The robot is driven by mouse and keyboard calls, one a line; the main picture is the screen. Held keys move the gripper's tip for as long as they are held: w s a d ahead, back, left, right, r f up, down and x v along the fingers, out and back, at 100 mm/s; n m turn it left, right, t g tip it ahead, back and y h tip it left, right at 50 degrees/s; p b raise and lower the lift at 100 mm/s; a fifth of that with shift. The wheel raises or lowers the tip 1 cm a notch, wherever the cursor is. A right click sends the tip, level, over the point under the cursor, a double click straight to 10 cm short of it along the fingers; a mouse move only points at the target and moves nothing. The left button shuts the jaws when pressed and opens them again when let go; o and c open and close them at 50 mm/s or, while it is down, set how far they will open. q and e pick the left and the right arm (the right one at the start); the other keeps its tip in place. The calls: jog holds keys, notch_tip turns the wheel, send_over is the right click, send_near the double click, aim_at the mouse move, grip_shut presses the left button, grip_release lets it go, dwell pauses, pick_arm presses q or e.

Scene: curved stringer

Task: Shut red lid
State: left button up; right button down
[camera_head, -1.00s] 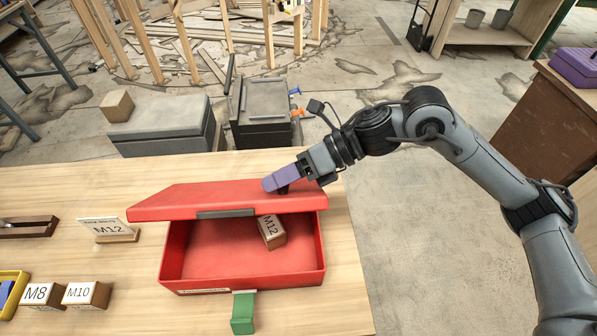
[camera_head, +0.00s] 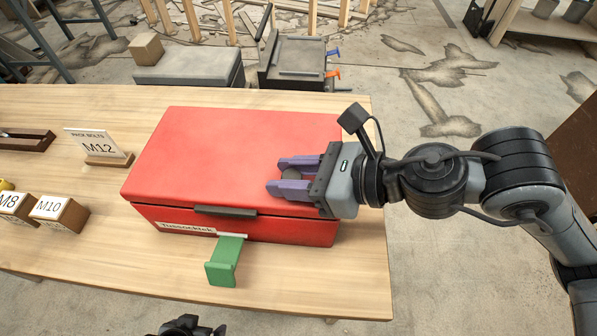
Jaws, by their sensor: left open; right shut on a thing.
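The red lid (camera_head: 225,150) lies down over the red box (camera_head: 290,228), with only a dark seam along the front; I cannot tell whether a slight gap is left. A dark handle (camera_head: 225,211) is on its front edge.
A green tab (camera_head: 224,262) sticks out at the box's front. An M12 sign (camera_head: 98,146), an M8 block (camera_head: 14,209) and an M10 block (camera_head: 59,213) stand left. The wooden table (camera_head: 320,280) is clear in front and ends right of the box.

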jog(key=shift+s+a+f+b, duration=0.1)
jog(key=shift+s+f+b, duration=0.05)
jog(key=shift+f+b, duration=0.15)
jog(key=c, duration=0.8)
grip_release()
jog(key=shift+d+r, duration=0.15)
jog(key=shift+d, duration=0.15)
jog(key=p+v, duration=0.2)
jog(key=v, duration=0.8)
jog(key=shift+s+d, duration=0.1)
jog(key=shift+s, duration=0.15)
